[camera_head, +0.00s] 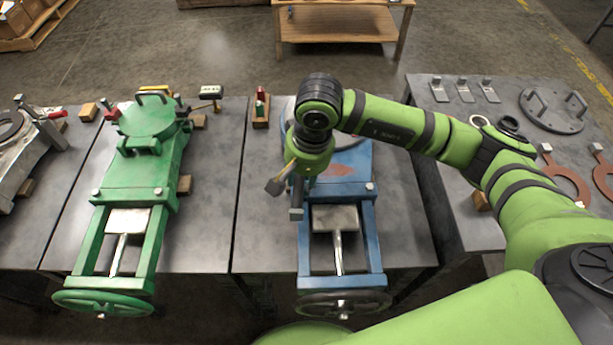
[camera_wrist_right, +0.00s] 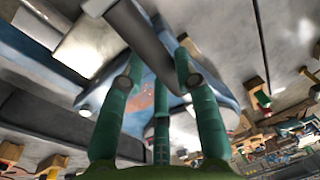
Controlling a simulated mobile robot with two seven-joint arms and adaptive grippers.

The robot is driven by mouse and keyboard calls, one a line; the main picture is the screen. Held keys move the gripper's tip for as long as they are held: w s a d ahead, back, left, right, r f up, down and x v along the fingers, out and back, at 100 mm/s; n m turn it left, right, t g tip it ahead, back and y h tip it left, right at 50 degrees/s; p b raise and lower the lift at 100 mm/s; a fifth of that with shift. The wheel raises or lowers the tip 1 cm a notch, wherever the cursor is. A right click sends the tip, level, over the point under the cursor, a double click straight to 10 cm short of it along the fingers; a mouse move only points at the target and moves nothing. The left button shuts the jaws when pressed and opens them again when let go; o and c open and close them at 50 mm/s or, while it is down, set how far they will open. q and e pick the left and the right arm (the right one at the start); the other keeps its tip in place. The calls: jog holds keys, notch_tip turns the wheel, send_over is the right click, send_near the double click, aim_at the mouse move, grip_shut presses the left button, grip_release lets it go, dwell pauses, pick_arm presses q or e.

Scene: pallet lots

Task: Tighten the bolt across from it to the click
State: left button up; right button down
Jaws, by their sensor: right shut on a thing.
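A blue gate valve (camera_head: 367,215) lies on the dark bench below my right arm. A pale bolt head (camera_head: 370,187) shows on the right of its frame. My right gripper (camera_head: 293,188) is over the left side of the valve, and its arm hides part of the round top. In the right wrist view the green fingers (camera_wrist_right: 160,85) are shut on a grey metal bar-like tool (camera_wrist_right: 145,42). A whitish bolt head (camera_wrist_right: 86,111) shows beside the left finger. I cannot tell whether the tool touches a bolt. My left gripper is not in view.
A green gate valve (camera_head: 150,170) lies on the bench to the left. A small wooden holder (camera_head: 260,111) with red and green items stands behind. A grey flange plate (camera_head: 552,110) and reddish rings (camera_head: 566,184) lie on the right bench. Bare bench top separates the two valves.

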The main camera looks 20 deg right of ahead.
jog(key=shift+w+a, duration=0.1)
jog(key=shift+a, duration=0.1)
dwell(0.4)
jog(key=shift+w+a+m+b, duration=0.3)
jog(key=shift+a+m, duration=0.4)
jog(key=shift+w+a, duration=0.1)
jog(key=shift+a, duration=0.05)
jog(key=shift+w+a+m+b, duration=0.2)
jog(key=shift+a+m+b, duration=0.1)
jog(key=shift+a+m, duration=0.15)
jog(key=shift+w+a+m, duration=0.2)
jog(key=shift+m, duration=0.05)
dwell(0.5)
jog(key=shift+w+a+m+b, duration=0.2)
jog(key=shift+a+m+b, duration=0.05)
jog(key=shift+m+b, duration=0.05)
jog(key=shift+a, duration=0.1)
jog(key=shift+w+a, duration=0.15)
dwell(0.4)
